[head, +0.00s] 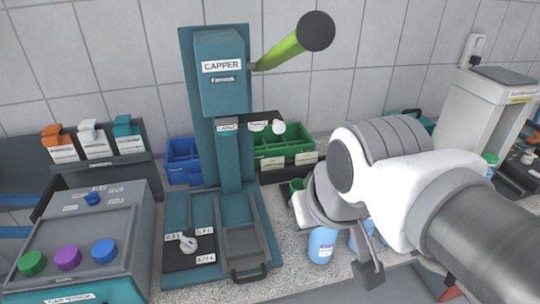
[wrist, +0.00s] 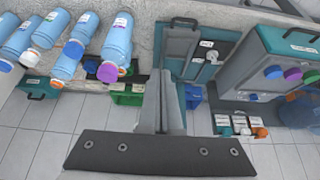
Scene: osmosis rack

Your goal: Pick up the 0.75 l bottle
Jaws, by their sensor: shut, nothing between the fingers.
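Several light blue bottles with white labels and coloured caps stand or lie close together at the upper left of the wrist view, one of them with a purple cap (wrist: 117,42). Their labels are too small to read, so I cannot tell which is the 0.75 l bottle. In the head view one blue bottle (head: 322,245) shows beside my arm; others are mostly hidden behind it. My gripper (wrist: 172,108) is shut and empty, apart from the bottles, which lie to its left in the wrist view. Its dark end also shows in the head view (head: 368,272).
A teal capper (head: 218,75) with a green lever (head: 290,46) stands at centre. A grey button box (head: 78,240) is at left. Blue (head: 180,172) and green bins (head: 285,150) stand by the tiled wall. A pale machine (head: 482,115) is at right.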

